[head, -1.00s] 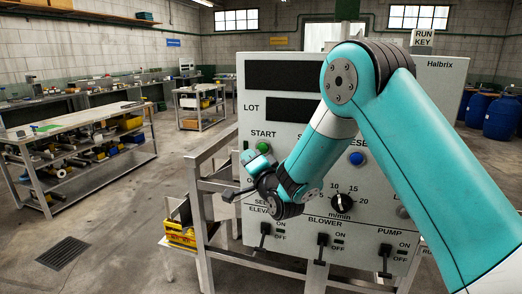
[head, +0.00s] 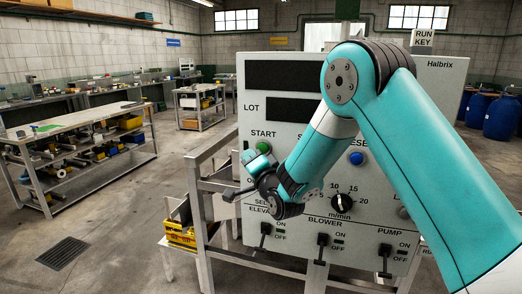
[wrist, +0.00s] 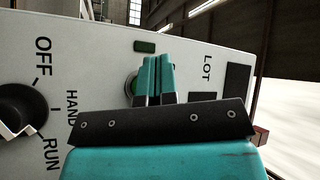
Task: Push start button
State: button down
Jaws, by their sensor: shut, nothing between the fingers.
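The green start button (head: 263,147) sits under the word START at the upper left of the grey control panel (head: 340,72). My gripper (head: 251,162) is shut and empty, just below and left of the button in the head view. In the wrist view my gripper's teal fingers (wrist: 155,62) are together and point at the panel. They cover part of the start button (wrist: 130,84), whose green edge and ring show at their left. I cannot tell whether the fingertips touch it.
A blue button (head: 357,158), a speed knob (head: 342,203) and several toggle switches share the panel. A selector knob (wrist: 22,108) is at left in the wrist view. A metal frame (head: 204,240) stands beside the panel. Open floor lies left.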

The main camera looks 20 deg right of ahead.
aim_at(264, 148)
jog(key=shift+h, duration=0.4)
jog(key=shift+w+d+f+b, duration=0.1)
jog(key=shift+w+d+b, duration=0.1)
jog(key=shift+d+b, duration=0.5)
jog(key=shift+w+d+b, duration=0.2)
jog(key=shift+d+b, duration=0.2)
jog(key=shift+d, duration=0.55)
jog(key=shift+w+d+f+b, duration=0.1)
jog(key=shift+w+d+b, duration=0.1)
jog(key=shift+d+b, duration=0.5)
jog(key=shift+d+r, duration=0.2)
jog(key=shift+d, duration=0.3)
jog(key=shift+r, duration=0.1)
jog(key=shift+s+a+r+p, duration=0.1)
jog(key=shift+a+p, duration=0.5)
jog(key=shift+p, duration=0.15)
jog(key=shift+s+a+f+p, duration=0.1)
jog(key=shift+s+a+p, duration=0.05)
jog(key=shift+a+p, duration=0.55)
jog(key=shift+s+a+f+p, duration=0.1)
jog(key=shift+s+a+p, duration=0.05)
jog(key=shift+a+p, duration=0.45)
